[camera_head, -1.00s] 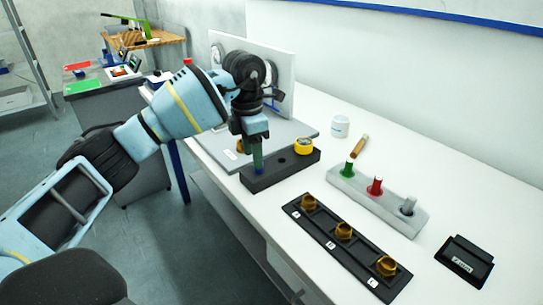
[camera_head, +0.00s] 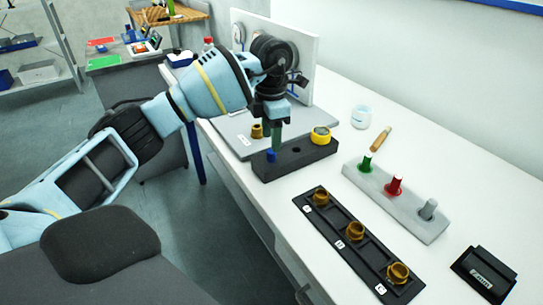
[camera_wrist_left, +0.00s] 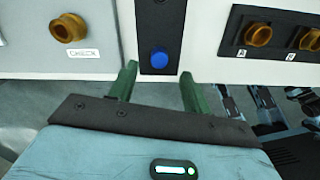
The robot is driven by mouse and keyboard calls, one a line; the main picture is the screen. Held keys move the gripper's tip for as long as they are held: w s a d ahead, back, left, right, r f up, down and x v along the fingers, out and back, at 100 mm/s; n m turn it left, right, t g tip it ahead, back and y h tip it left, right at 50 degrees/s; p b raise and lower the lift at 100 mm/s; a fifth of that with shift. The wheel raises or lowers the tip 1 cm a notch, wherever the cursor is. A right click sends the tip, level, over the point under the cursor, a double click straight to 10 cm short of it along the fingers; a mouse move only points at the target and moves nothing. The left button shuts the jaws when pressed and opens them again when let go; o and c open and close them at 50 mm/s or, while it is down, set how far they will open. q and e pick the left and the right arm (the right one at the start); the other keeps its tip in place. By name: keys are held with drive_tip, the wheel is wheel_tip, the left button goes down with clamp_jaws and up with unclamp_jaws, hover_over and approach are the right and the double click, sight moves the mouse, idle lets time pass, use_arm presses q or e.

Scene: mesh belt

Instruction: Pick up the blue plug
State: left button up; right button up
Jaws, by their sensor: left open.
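The blue plug (camera_head: 271,155) stands at the left end of a black block (camera_head: 300,158) on the white table. In the left wrist view the blue plug (camera_wrist_left: 159,59) shows its round top, between and just beyond the two green fingertips. My left gripper (camera_head: 276,147) points down close to the plug; in the wrist view its fingers (camera_wrist_left: 158,74) are spread apart with nothing between them. The fingers look apart from the plug; their exact height over it is hard to tell. My right gripper is not in view.
A grey plate (camera_head: 236,133) with a brass fitting (camera_head: 256,131) lies behind. A black strip with brass sockets (camera_head: 350,246), a grey holder with coloured pegs (camera_head: 400,204) and a white jar (camera_head: 361,117) stand to the right.

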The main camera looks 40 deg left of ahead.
sight(271, 158)
use_arm(q)
drive_tip(key=shift+f, duration=2.35)
drive_tip(key=shift+c, duration=0.4)
drive_tip(key=c, duration=1)
